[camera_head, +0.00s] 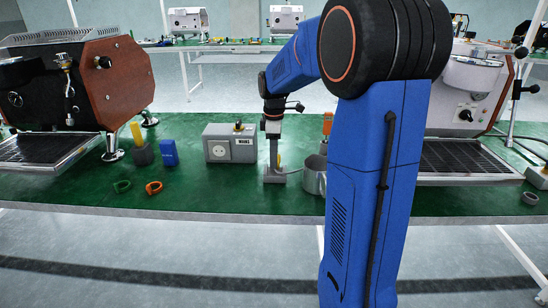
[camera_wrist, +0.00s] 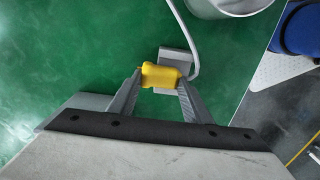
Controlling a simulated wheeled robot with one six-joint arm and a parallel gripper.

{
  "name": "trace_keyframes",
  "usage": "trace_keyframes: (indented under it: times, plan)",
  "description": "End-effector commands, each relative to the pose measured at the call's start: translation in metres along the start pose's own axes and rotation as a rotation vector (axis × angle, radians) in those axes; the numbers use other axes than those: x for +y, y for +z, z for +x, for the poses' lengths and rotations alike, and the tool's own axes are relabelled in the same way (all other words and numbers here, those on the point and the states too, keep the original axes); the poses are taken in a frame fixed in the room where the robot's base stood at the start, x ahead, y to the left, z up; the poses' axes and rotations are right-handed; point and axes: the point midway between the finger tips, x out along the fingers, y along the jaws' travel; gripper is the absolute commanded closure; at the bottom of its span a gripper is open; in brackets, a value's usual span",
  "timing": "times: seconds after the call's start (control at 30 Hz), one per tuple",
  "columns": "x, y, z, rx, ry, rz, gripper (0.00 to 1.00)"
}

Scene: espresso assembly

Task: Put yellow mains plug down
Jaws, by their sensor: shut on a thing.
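The yellow mains plug (camera_wrist: 160,75) is between the two grey fingers of my gripper (camera_wrist: 158,85) in the wrist view. The fingers are shut on its sides. A grey block (camera_wrist: 176,56) shows just beyond and partly under the plug; I cannot tell whether the two touch. In the head view my gripper (camera_head: 277,158) points down over the green table, and only a sliver of yellow plug (camera_head: 281,160) shows beside it. The grey mains box (camera_head: 230,143) with its round socket stands just to the left.
A metal jug (camera_head: 314,175) stands close to the right of my gripper. Blue (camera_head: 169,153) and yellow (camera_head: 137,134) blocks and two small rings, green (camera_head: 122,186) and orange (camera_head: 154,187), are on the left. Green table (camera_head: 215,188) in front of the mains box is clear.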

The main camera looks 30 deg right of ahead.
Motion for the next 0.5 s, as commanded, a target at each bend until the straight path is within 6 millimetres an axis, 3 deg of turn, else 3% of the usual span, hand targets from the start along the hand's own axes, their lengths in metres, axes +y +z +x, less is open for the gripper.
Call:
trace_keyframes:
  times: [0.5]
  plan:
    - [0.0002, 0.0000, 0.0098, 0.000, 0.000, 0.000, 1.00]
